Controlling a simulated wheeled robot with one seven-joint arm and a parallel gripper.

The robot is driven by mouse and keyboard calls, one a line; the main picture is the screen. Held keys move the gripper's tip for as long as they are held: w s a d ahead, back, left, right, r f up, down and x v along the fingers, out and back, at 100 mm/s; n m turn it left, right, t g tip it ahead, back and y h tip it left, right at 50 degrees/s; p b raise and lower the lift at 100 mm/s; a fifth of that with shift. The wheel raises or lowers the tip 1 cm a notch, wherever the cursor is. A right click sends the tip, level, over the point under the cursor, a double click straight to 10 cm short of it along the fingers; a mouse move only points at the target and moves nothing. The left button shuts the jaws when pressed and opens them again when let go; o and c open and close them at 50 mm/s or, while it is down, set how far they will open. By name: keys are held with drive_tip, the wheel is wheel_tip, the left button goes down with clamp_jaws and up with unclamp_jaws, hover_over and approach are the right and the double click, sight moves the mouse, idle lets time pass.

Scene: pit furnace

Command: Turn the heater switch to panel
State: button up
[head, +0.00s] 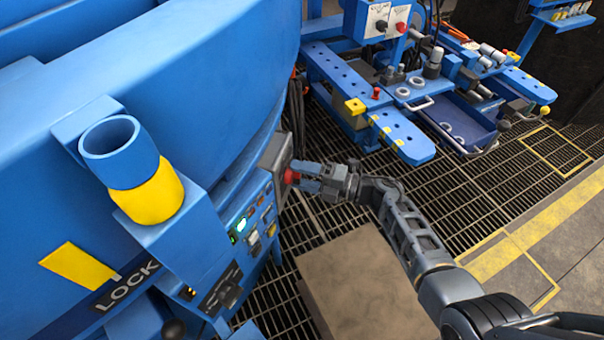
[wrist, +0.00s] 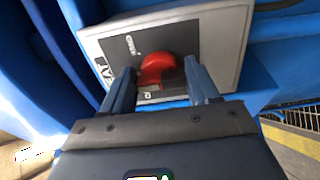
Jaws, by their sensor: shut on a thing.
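The heater switch is a red rotary knob (wrist: 158,70) on a grey box face (wrist: 212,48) with small labels in the wrist view. Print beside the knob is too small to read surely. In the head view the red knob (head: 291,176) sits on the grey switch box (head: 275,158) on the side of the blue furnace. My gripper (head: 300,178) reaches it from the right. In the wrist view my gripper's two blue fingers (wrist: 158,88) stand on either side of the knob and are shut on it. The knob's lower part is partly hidden.
A control panel (head: 252,232) with a lit green display and buttons is below the switch box. A blue-and-yellow cylinder (head: 148,192) stands at left by a LOCK label. A brown box (head: 365,285) is on the grated floor under my arm. A blue tool bench (head: 440,100) stands behind.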

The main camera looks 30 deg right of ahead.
drive_tip(key=o, duration=1)
drive_tip(key=shift+c, duration=0.2)
drive_tip(key=v, duration=0.8)
drive_tip(key=shift+a, duration=0.1)
